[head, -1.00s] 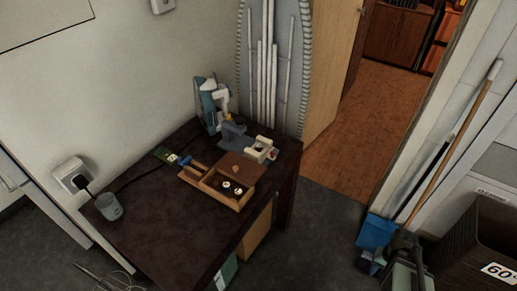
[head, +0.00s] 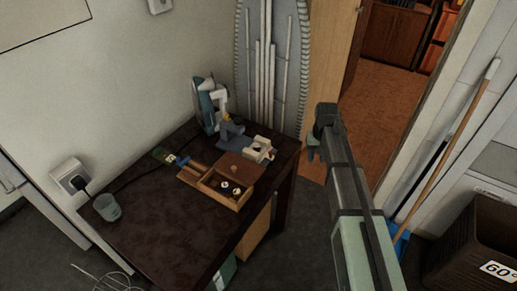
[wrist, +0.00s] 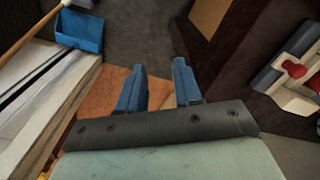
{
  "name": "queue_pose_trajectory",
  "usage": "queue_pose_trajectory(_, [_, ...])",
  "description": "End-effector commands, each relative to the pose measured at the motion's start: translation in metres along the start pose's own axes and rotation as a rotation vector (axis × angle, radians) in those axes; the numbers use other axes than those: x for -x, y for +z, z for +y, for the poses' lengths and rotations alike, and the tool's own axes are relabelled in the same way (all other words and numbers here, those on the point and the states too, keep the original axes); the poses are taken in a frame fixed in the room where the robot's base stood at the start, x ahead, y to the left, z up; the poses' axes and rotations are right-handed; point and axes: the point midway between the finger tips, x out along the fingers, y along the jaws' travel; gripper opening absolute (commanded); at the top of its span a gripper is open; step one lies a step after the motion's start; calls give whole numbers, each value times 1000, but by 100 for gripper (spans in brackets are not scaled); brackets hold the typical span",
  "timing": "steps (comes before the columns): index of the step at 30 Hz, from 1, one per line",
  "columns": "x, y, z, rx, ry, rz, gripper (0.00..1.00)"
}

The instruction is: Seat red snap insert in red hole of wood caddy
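A wood caddy (head: 232,203) sits on the dark table, with two small white round pieces in its open front compartment and a brown panel behind. A cream holder (head: 259,149) stands just behind it, with small dark or reddish pieces. In the wrist view a pale holder (wrist: 276,75) at the right edge carries a red rounded piece (wrist: 293,68), which may be the red snap insert. The red hole cannot be made out. My gripper (wrist: 158,66) is open and empty, its blue fingers apart over the floor. In the head view my gripper (head: 313,152) is right of the table, clear of the caddy.
A blue-and-white iron (head: 208,102) stands at the table's back. A blue-handled brush (head: 172,158) lies left of the caddy, and a cup (head: 107,207) is at the left edge. The table's front (head: 165,235) is clear. A bin (head: 480,245) and broom stand right.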

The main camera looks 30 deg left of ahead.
Motion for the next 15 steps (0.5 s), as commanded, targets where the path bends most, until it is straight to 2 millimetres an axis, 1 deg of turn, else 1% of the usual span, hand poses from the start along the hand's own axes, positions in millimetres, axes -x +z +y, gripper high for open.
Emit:
queue_pose_trajectory(1, [15, -20, -27, 34, 0, 3, 34])
queue_pose_trajectory(2, [23, -26, -41, 51, 0, 2, 34])
queue_pose_trajectory(3, [34, -34, -60, 75, 0, 3, 34])
queue_pose_trajectory(5, [51, -45, -90, 110, 0, 2, 34])
queue_pose_trajectory(6, [62, -51, -109, 133, -1, 3, 34])
queue_pose_trajectory(8, [78, -58, -137, 164, 0, 1, 34])
queue_pose_trajectory(9, [88, -62, -154, 183, -1, 2, 34])
queue_pose_trajectory(12, [109, -68, -189, 222, 0, 0, 34])
queue_pose_trajectory(15, [124, -70, -214, 249, 0, -2, 34])
